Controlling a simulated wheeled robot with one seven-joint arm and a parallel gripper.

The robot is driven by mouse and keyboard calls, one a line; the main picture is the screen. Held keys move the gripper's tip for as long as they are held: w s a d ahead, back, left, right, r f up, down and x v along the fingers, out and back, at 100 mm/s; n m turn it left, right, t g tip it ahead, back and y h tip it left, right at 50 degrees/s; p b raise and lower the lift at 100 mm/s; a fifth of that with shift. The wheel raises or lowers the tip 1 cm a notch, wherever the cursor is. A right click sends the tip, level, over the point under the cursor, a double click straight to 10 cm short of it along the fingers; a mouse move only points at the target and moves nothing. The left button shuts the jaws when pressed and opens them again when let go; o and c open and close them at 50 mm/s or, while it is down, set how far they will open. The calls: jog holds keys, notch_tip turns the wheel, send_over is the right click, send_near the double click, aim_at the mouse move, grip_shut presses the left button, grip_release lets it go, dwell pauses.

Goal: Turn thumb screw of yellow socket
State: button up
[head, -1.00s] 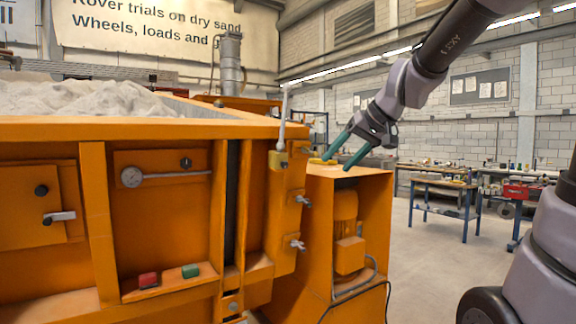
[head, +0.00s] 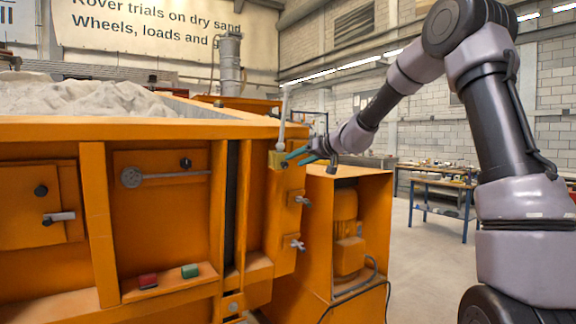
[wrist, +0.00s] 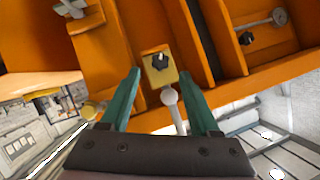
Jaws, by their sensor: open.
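The yellow socket (head: 276,160) is on the orange sandbed's right corner, at the foot of a pale upright rod (head: 283,118). In the wrist view the yellow socket (wrist: 158,77) shows its face with a dark thumb screw (wrist: 160,60). The rod (wrist: 172,106) runs down the picture from it. My gripper (head: 291,157) is in front of the socket, coming from the right. In the wrist view its teal fingers (wrist: 159,74) are open, with the socket and thumb screw seen between and beyond the tips. I cannot tell whether the fingers touch anything.
Metal clamp handles (head: 298,244) stick out from the corner below the socket. An orange motor cabinet (head: 374,222) stands to the right. Red (head: 148,281) and green (head: 190,271) buttons sit on a front ledge. A blue-legged table (head: 440,187) is behind on open floor.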

aim_at(287, 164)
jog(key=x, duration=0.5)
jog(key=shift+w+a, duration=0.1)
jog(key=shift+w, duration=0.05)
grip_shut()
